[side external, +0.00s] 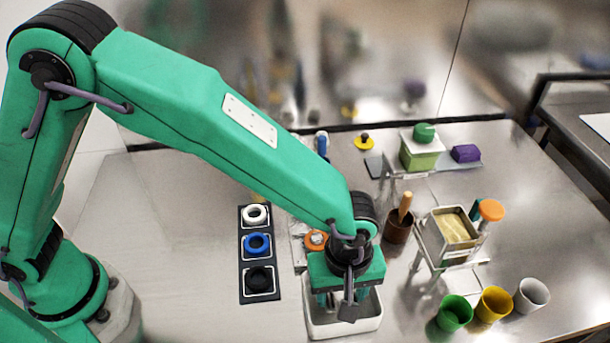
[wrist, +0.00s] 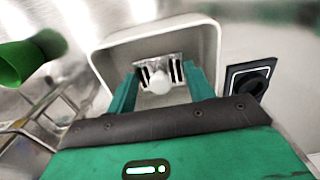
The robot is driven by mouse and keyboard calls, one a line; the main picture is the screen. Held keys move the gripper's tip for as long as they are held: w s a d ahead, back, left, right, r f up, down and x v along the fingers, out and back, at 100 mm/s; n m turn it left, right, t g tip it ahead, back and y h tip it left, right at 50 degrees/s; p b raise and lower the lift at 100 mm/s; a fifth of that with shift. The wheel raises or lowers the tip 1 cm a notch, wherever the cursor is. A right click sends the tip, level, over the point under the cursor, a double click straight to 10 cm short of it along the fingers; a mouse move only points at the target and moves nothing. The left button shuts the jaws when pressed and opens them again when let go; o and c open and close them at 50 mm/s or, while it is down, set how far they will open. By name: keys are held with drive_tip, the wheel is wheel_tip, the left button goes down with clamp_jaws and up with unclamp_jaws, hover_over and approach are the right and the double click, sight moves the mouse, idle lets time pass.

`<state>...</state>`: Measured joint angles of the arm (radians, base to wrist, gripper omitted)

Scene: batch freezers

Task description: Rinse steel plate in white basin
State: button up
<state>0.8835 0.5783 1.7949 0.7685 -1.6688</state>
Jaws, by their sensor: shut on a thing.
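The white basin (side external: 346,329) stands on the steel table below my arm, and its rim also shows in the wrist view (wrist: 150,32). My gripper (wrist: 161,80) points down into the basin, with its two green fingers inside the rim. It is shut on the steel plate (wrist: 158,62), a small shiny piece with dark slots, held between the fingertips. A round white knob sits at the plate's near side. In the side view my gripper (side external: 346,298) covers much of the basin's inside and hides the plate. I cannot tell whether the plate touches the basin floor.
A black tray (side external: 245,285) with white, blue and black rings lies left of the basin. A brown cup (side external: 396,232) and a metal stand with a sand-coloured pan (side external: 450,228) are to the right. Green (side external: 455,313), yellow (side external: 493,303) and white cups (side external: 531,293) stand front right.

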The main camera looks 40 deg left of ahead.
drive_tip(key=shift+r, duration=3.1)
drive_tip(key=shift+r, duration=0.1)
idle(0.4)
drive_tip(key=shift+r, duration=1.9)
drive_tip(key=w+a+r+m, duration=0.2)
drive_tip(key=w+a, duration=0.3)
drive_tip(key=a, duration=0.3)
drive_tip(key=w+a+r+m, duration=0.1)
drive_tip(key=w+a+m, duration=0.1)
drive_tip(key=w+a, duration=0.5)
drive_tip(key=a+r+m, duration=0.1)
drive_tip(key=a+m, duration=0.1)
drive_tip(key=a, duration=0.8)
drive_tip(key=s+a+r+m, duration=0.1)
drive_tip(key=a+m, duration=0.2)
drive_tip(key=a, duration=0.8)
drive_tip(key=shift+s+r, duration=0.15)
drive_tip(key=shift+r, duration=0.25)
